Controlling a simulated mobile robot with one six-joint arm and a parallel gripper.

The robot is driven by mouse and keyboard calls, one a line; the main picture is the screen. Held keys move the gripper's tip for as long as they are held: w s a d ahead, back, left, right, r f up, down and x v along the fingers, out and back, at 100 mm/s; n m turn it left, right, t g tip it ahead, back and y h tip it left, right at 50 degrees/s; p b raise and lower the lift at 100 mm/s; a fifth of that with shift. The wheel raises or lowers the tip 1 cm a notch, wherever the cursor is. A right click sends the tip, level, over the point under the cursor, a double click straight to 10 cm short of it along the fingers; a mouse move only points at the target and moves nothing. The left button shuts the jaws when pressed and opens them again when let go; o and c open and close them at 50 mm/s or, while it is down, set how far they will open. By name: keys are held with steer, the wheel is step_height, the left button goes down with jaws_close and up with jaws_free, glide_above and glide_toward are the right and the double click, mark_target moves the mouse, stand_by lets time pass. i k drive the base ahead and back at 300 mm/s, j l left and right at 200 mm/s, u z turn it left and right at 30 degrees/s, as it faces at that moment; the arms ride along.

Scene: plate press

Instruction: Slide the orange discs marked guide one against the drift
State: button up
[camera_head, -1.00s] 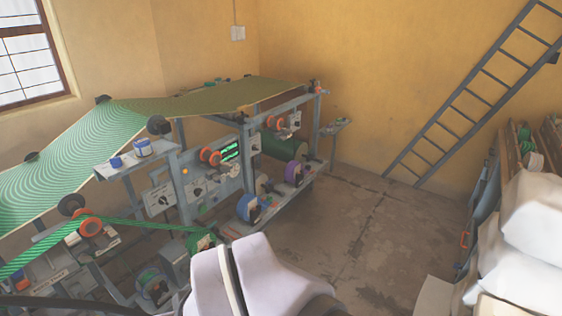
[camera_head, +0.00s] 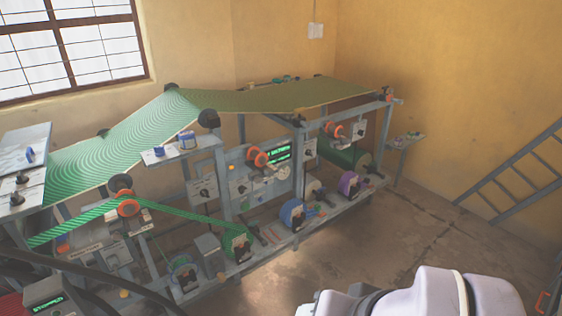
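Several orange discs show on the machine in the head view. One orange disc (camera_head: 129,208) sits at the lower left, against the green striped band (camera_head: 172,218). Another orange disc (camera_head: 257,158) is at the middle, beside a panel with a green display (camera_head: 277,155). A white-grey part of my arm fills the lower right, well apart from the discs. My gripper cannot be made out.
The wide green patterned web (camera_head: 130,135) runs over dark rollers along the top of the frame. Blue, purple and green rolls (camera_head: 293,214) stand along the lower rail. A ladder (camera_head: 515,170) leans at the right wall. The floor (camera_head: 400,225) right of the machine is clear.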

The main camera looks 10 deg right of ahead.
mark_target(132, 220)
steer(key=j, duration=0.65)
steer(key=k+j+z, duration=0.1)
steer(key=j, duration=1.15)
steer(key=k+z, duration=0.05)
